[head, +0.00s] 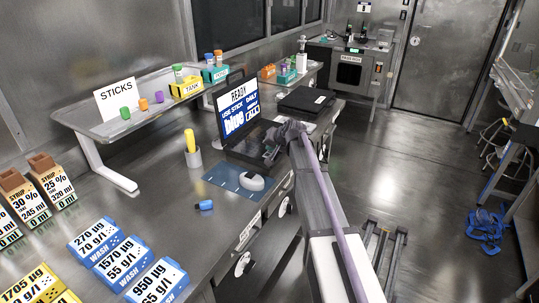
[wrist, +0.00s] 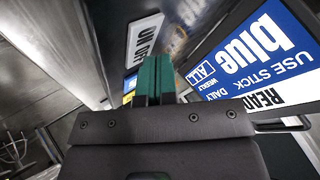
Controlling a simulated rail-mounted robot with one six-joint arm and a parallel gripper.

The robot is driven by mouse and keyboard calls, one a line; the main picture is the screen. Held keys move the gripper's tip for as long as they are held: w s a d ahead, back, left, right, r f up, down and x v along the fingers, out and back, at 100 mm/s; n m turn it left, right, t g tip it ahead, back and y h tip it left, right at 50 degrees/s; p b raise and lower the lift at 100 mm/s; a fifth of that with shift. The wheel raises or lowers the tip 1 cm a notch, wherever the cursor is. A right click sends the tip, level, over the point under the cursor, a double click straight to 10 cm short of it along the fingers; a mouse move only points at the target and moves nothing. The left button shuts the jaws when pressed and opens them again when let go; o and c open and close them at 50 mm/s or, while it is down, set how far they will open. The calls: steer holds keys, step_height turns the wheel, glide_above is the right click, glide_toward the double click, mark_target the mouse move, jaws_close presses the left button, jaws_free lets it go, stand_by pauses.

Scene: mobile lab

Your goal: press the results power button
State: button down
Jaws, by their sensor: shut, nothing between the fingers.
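A black laptop-like results device stands open on the steel bench, its screen (head: 237,107) reading "READY", "USE STICK" and "blue". The same screen (wrist: 255,55) shows upside down at the right of the wrist view. My gripper (head: 270,154) is over the right part of the device's base in the head view. Its green fingers (wrist: 154,78) are shut together and empty. A white label (wrist: 145,40) that seems to read "ON OFF" lies just beyond the fingertips. I cannot make out the power button itself; the fingers and arm hide part of that area. Contact cannot be told.
A blue mat (head: 226,177) with a white object (head: 252,183) lies in front of the device. A black flat case (head: 305,100) sits behind. Wash boxes (head: 127,262) fill the near bench.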

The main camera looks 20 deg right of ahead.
mark_target(271, 153)
steer(key=shift+f+b, duration=0.4)
stand_by(0.4)
steer(key=shift+r, duration=0.1)
steer(key=shift+r+p, duration=0.75)
steer(key=shift+p, duration=0.1)
step_height(271, 153, up, 5)
steer(key=p, duration=0.5)
steer(key=shift+r, duration=0.1)
stand_by(0.3)
